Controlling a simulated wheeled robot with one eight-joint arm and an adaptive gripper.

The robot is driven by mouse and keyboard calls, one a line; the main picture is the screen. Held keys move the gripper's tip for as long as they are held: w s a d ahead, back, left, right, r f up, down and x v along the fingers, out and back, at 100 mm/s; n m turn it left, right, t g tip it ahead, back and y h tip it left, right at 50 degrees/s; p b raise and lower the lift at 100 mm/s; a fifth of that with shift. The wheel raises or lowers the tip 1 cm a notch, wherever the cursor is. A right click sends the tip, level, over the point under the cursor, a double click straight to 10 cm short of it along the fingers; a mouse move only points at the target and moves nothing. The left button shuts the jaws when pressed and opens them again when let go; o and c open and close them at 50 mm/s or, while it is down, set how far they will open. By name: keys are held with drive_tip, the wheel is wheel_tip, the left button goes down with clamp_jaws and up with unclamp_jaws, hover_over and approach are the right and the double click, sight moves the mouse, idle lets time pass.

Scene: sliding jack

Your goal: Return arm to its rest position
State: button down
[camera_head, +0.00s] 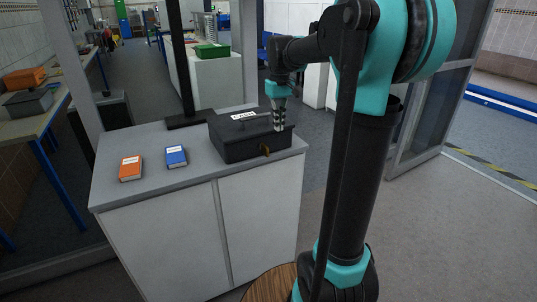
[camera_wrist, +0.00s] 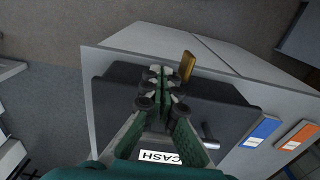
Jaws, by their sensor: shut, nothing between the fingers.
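I cannot tell if the fingertips touch the box. The box lid is down and has a white CASH label. A small brass-coloured piece (camera_head: 266,150) is at the box's front face; it also shows in the wrist view (camera_wrist: 187,66) beside the fingertips.
The box stands on a grey-topped white cabinet (camera_head: 155,211). An orange book (camera_head: 130,168) and a blue book (camera_head: 176,156) lie left of it. A dark post (camera_head: 183,60) rises behind the box. A glass door (camera_head: 432,115) stands open at right. Floor right of the cabinet is clear.

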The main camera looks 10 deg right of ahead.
idle(0.3)
drive_tip(key=s+d+f+m+t, duration=0.1)
drive_tip(key=s+f+m+t, duration=0.2)
drive_tip(key=s+f, duration=1.8)
drive_tip(key=shift+s+d+f+m+t, duration=0.35)
drive_tip(key=shift+s+t, duration=0.25)
drive_tip(key=shift+s, duration=0.3)
drive_tip(key=c, duration=2.2)
unclamp_jaws()
